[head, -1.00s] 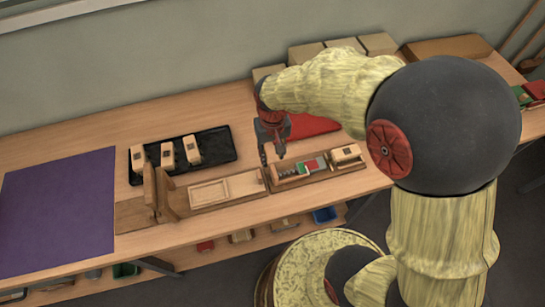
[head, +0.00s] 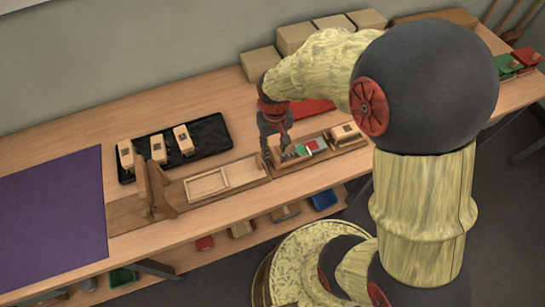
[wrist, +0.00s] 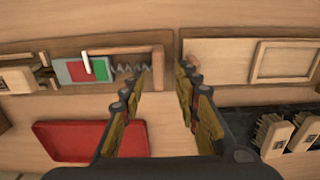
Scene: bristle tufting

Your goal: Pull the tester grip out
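The tester (head: 308,148) sits on the bench as a wooden frame with a red and green gauge, under my gripper (head: 277,140) in the head view. In the wrist view the gauge (wrist: 88,70) is at upper left, with a coil spring (wrist: 130,70) and a wooden end piece (wrist: 157,58) to its right. A small rounded wooden knob (wrist: 193,64) shows beside my right fingertip; I cannot tell whether it is the tester grip. My gripper (wrist: 160,88) is open, fingers apart, with nothing visible held between them.
A wooden tray with a frame (head: 209,185) lies left of the tester. A black tray (head: 208,150) with several brushes stands behind it. A purple mat (head: 50,205) covers the bench's left. An upright wooden fixture (head: 150,190) stands between.

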